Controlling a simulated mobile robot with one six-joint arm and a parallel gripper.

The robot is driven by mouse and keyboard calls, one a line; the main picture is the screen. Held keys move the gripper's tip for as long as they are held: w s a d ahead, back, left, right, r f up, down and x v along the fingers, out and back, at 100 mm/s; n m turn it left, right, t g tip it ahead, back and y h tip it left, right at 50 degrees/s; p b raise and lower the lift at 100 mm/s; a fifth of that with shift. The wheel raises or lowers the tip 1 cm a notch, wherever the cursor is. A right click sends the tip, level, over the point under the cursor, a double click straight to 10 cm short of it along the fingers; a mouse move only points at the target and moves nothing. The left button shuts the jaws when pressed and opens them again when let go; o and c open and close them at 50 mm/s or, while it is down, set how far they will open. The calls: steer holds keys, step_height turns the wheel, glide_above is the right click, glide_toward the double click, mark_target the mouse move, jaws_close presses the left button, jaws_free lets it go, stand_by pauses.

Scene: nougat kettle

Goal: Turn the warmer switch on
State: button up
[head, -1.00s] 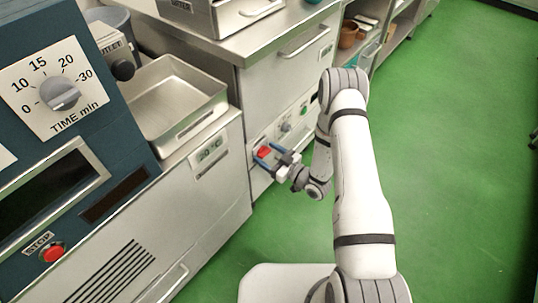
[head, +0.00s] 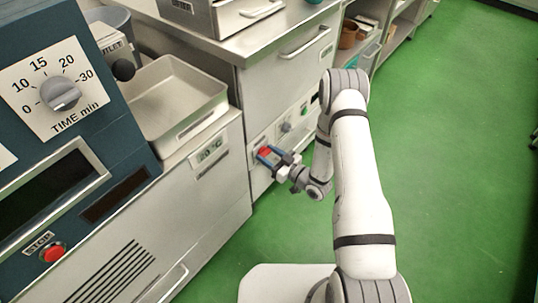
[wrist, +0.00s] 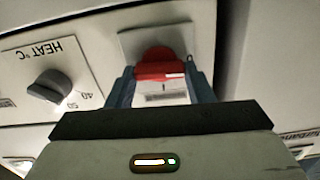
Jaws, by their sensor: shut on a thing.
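The warmer switch is a red rotary knob (wrist: 160,66) on a pale square plate, set in the front panel of a steel cabinet. It also shows in the head view as a small red patch (head: 265,150), partly covered by the fingers. A white mark on the knob points to the right in the wrist view. My gripper (wrist: 161,88) has its blue fingers on either side of the knob and is shut on it. In the head view my gripper (head: 269,155) reaches the panel from the right. The plate's lettering is not readable.
A grey heat dial (wrist: 50,90) sits beside the switch. Further along the panel are another dial (head: 285,127) and a green button (head: 304,111). A steel tray (head: 178,100) and a blue console with a timer knob (head: 60,93) stand left. Green floor is free at right.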

steer(key=m, duration=0.3)
steer(key=shift+m, duration=0.4)
steer(key=m, duration=0.4)
steer(key=shift+w+d+f+m, duration=0.1)
steer(key=shift+w+m, duration=0.05)
steer(key=shift+m, duration=0.15)
steer(key=m, duration=0.4)
steer(key=shift+m+p, duration=0.3)
steer(key=shift+p, duration=0.1)
steer(key=shift+f+m, duration=0.2)
steer(key=shift+m, duration=2)
steer(key=shift+o, duration=0.2)
steer(key=shift+d, duration=0.1)
steer(key=shift+c, duration=0.2)
steer(key=o, duration=1)
steer(key=shift+p, duration=0.3)
steer(key=p+v, duration=0.1)
steer(key=v, duration=0.6)
steer(key=shift+s+d, duration=0.25)
steer(key=shift+d, duration=0.05)
